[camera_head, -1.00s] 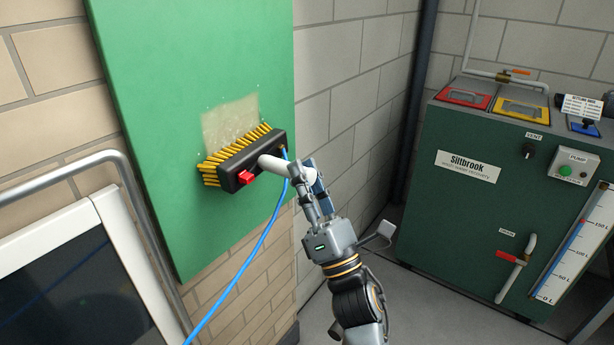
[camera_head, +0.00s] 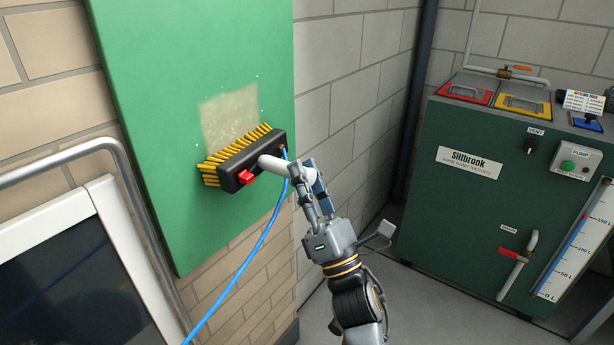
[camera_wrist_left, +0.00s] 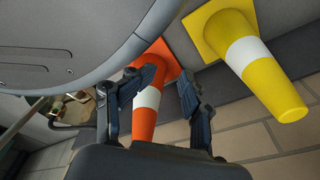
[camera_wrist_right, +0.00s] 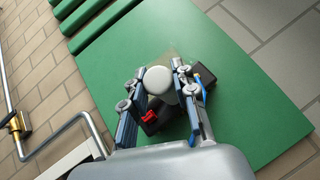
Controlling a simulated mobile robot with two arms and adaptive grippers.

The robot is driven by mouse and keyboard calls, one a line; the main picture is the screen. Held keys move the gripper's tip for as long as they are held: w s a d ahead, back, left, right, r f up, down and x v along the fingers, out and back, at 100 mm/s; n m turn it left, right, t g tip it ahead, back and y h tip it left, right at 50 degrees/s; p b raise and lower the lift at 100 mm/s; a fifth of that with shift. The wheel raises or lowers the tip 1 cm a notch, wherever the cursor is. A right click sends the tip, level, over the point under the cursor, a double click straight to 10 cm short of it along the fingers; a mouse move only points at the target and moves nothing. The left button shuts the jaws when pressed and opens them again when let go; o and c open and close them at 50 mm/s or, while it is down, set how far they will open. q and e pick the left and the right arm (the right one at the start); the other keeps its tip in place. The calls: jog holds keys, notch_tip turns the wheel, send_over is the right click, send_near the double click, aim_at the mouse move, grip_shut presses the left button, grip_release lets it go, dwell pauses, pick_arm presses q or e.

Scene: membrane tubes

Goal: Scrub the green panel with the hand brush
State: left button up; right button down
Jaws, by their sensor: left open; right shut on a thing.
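The green panel (camera_head: 195,60) stands against the brick wall at the left in the head view. A pale beige patch (camera_head: 229,115) shows on it. The hand brush has a black body (camera_head: 236,172), yellow bristles, a white handle and a red trigger. Its bristles are at the panel, just below the patch; I cannot tell how firmly they touch. My right gripper (camera_head: 304,178) is shut on the white handle. In the right wrist view the handle's round end (camera_wrist_right: 158,80) sits between the fingers. My left gripper (camera_wrist_left: 160,85) is open and empty, seen only in the left wrist view.
A blue hose (camera_head: 243,272) runs from the brush to the lower left. A grey rail (camera_head: 70,152) and white-framed dark screen (camera_head: 60,280) stand at left. A green Siltbrook tank (camera_head: 450,215) stands at right.

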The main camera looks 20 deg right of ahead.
pick_arm(q)
jog(key=shift+w+d+r, duration=0.2)
jog(key=shift+w+r, duration=0.1)
jog(key=shift+w, duration=0.05)
pick_arm(e)
jog(key=shift+f, duration=0.2)
jog(key=shift+f+b, duration=0.15)
jog(key=shift+b, duration=0.25)
jog(key=shift+f+b, duration=0.35)
jog(key=shift+f, duration=0.25)
pick_arm(q)
jog(key=w+r+b, duration=0.1)
jog(key=w+r, duration=0.4)
jog(key=r, duration=0.1)
jog(key=shift+w+d+r+t, duration=0.3)
jog(key=shift+d, duration=0.1)
pick_arm(e)
jog(key=shift+s+f, duration=0.1)
jog(key=shift+f, duration=0.35)
